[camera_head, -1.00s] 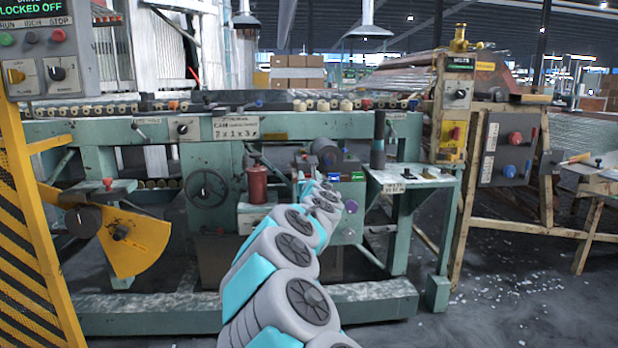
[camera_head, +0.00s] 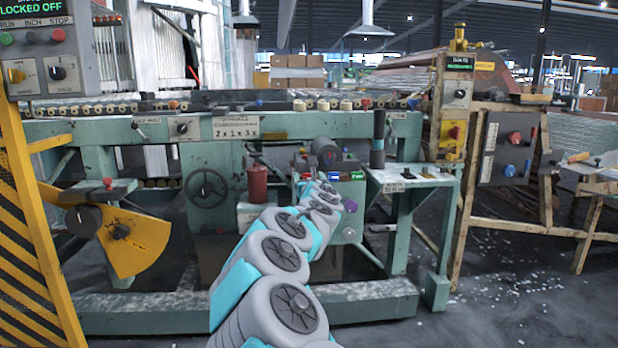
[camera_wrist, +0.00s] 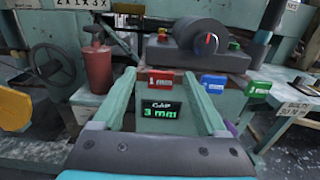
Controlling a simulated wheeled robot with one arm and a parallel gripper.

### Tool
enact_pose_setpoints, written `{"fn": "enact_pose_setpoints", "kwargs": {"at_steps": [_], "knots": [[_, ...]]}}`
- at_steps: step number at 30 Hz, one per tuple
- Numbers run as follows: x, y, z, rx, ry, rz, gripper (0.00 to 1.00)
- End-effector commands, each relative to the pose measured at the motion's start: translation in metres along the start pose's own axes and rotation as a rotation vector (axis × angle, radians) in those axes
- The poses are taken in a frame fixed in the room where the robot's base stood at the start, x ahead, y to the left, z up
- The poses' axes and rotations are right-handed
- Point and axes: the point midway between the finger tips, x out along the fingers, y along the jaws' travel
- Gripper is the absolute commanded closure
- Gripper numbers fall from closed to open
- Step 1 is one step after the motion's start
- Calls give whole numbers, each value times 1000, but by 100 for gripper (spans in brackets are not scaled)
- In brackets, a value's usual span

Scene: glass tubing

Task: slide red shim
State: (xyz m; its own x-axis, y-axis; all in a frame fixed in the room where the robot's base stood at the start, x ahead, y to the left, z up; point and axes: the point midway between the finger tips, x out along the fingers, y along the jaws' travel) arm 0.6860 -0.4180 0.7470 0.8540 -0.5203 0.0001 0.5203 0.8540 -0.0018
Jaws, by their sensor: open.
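The red shim (camera_wrist: 160,82) is a small block marked 1 mm. A blue shim (camera_wrist: 213,84) and a green shim (camera_wrist: 258,89) stand to the right, outside my fingers. In the head view the blue shim (camera_head: 333,177) and green shim (camera_head: 356,176) show beyond my arm, and my gripper is hard to make out.
A display (camera_wrist: 162,117) below the red shim reads GAP 3 mm. A dark cylinder with a dial (camera_wrist: 200,45) stands behind the shims. A red canister (camera_wrist: 94,68) is at left, and a side shelf (camera_wrist: 291,107) is at right.

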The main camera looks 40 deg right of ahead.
Motion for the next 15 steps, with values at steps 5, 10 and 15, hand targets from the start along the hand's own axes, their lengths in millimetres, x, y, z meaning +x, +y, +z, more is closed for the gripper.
{"fn": "enact_pose_setpoints", "kwargs": {"at_steps": [5,10,15], "knots": [[-25,-1,0,-2,1,-5,25],[-46,0,0,-1,1,-2,25],[-59,-1,-1,1,2,-4,25]]}}
